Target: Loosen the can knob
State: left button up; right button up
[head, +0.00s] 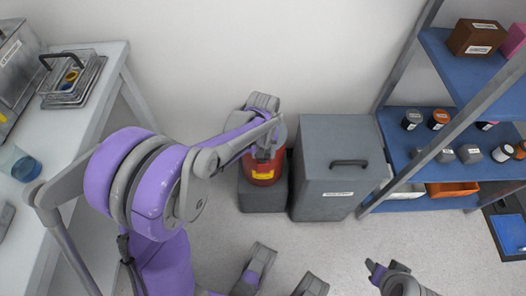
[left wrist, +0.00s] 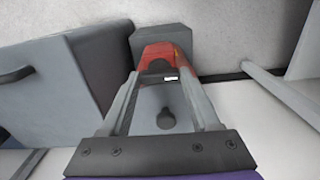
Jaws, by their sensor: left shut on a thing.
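The red can (head: 263,170) with a yellow label stands on a grey block (head: 262,197) against the back wall. My left gripper (head: 265,143) is over the top of the can and hides it in the head view. In the left wrist view my left gripper (left wrist: 159,72) has its two fingers closing in at the red can (left wrist: 165,52), shut on it at the top. A dark round knob-like part (left wrist: 166,120) shows between the fingers, nearer the palm. Which part of the can is gripped is not clear.
A tall grey cabinet (head: 337,205) with a dark handle stands close to the right of the can. A blue shelf rack (head: 398,128) with jars is at the right. A white table (head: 98,110) with a grey tray is at the left. The floor in front is open.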

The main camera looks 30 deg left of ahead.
pick_arm(q)
jog(key=o, duration=1.4)
jog(key=shift+c, duration=0.2)
notch_tip(320, 180, up, 11)
jog(key=p, duration=0.3)
jog(key=shift+s, duration=0.1)
